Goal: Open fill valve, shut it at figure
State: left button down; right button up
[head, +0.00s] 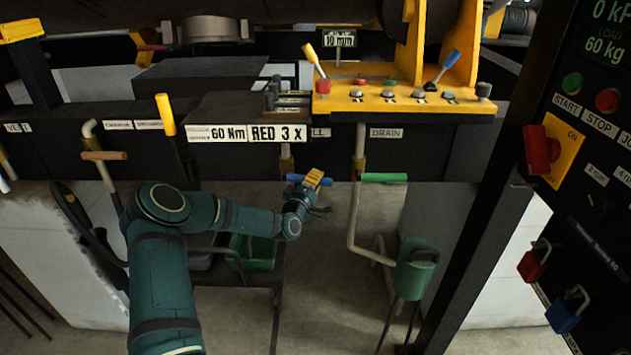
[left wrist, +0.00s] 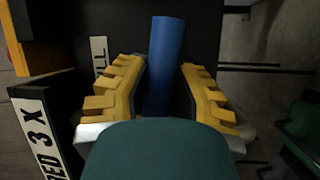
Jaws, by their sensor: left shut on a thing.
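The fill valve's blue lever (head: 294,178) sits on a short pipe under the bench front, beside a partly hidden label ending in "LL" (head: 321,132). The lever lies crosswise to its pipe. My left gripper (head: 316,179) is shut on the blue lever near its right end. In the left wrist view the blue lever (left wrist: 166,60) runs between the yellow fingers (left wrist: 160,95). The display (head: 607,30) at upper right reads "0 kP", cut off at the edge, with 60 kg below. My right gripper is not in view.
The green drain lever (head: 384,177) is just right of my gripper, above a bent pipe and green funnel (head: 416,268). A yellow control block (head: 400,101) is above. A dark panel (head: 545,200) with a red switch and padlocks stands right.

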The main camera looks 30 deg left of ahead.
pick_arm(q)
jog(key=shift+s+a+f+m+g+b, duration=0.15)
jog(key=shift+a+f+m+g+b, duration=0.25)
jog(key=shift+f+m+b, duration=0.45)
jog(key=shift+s+a+f+m+g+b, duration=0.2)
jog(key=shift+f+m+g+b, duration=0.4)
jog(key=shift+m, duration=0.5)
jog(key=shift+s+a+f+m+g+b, duration=0.15)
jog(key=shift+a+f+m+g+b, duration=0.25)
jog(key=shift+f+m, duration=0.5)
jog(key=shift+d, duration=0.1)
jog(key=c, duration=0.7)
grip_release()
jog(key=shift+c, duration=0.2)
jog(key=shift+s, duration=0.1)
jog(key=s+d+r, duration=0.1)
jog(key=s, duration=1)
jog(key=shift+s+d+r, duration=0.2)
jog(key=shift+s+d, duration=0.05)
jog(key=shift+s, duration=0.15)
